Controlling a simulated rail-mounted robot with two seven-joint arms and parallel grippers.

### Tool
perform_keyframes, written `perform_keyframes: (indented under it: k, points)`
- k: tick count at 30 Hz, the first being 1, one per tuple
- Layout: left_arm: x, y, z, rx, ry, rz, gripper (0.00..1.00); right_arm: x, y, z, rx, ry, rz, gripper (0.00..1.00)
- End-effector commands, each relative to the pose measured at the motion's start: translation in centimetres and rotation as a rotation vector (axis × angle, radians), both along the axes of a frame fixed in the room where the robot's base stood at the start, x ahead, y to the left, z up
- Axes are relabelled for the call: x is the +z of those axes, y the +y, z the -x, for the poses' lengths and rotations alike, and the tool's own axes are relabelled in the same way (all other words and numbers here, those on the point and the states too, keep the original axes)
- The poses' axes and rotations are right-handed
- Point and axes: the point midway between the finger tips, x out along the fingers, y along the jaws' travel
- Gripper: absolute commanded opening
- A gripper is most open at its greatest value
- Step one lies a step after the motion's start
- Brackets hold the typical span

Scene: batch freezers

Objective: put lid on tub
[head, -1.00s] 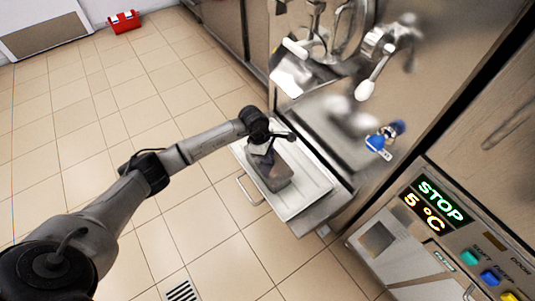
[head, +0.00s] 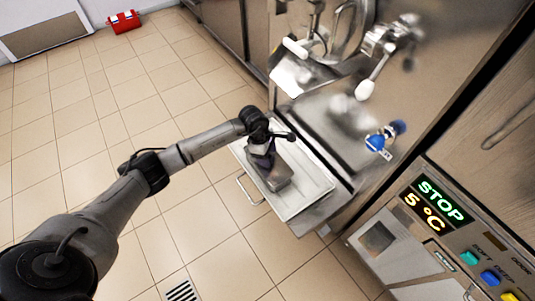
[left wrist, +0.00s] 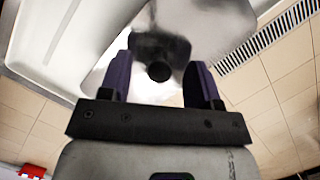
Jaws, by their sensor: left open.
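A grey metal tub (head: 276,178) with an oblong shape stands on a pale tray under the freezer's outlet. My left gripper (head: 262,156) is over its far end in the head view, and its fingers are mostly hidden there. In the left wrist view, the purple-padded fingers of my left gripper (left wrist: 158,82) are open on either side of a dark round knob (left wrist: 159,71). The knob stands on a shiny metal surface that looks like the lid (left wrist: 218,28). I cannot tell whether the lid sits fully on the tub. My right gripper is not in view.
The tray (head: 312,190) juts from the steel freezer front, with a wire handle (head: 248,190) beside it. A white-knobbed lever (head: 366,88) and a blue-handled valve (head: 378,142) stick out above. A control panel (head: 438,202) reads STOP and 5 °C. The tiled floor at left is open.

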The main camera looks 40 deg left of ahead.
Motion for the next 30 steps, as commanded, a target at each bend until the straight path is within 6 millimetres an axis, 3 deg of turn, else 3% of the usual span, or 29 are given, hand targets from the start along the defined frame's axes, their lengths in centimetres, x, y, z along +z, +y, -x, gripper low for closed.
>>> perform_keyframes:
  k: [7,17,30]
  points:
    - [-0.01,-0.02,0.0,0.0,0.0,0.0,0.57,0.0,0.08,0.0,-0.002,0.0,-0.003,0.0]
    - [-0.01,-0.02,0.0,0.0,0.0,0.0,0.87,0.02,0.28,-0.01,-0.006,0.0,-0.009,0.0]
    - [0.49,0.0,-0.01,0.0,0.0,0.0,0.87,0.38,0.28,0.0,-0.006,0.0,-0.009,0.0]
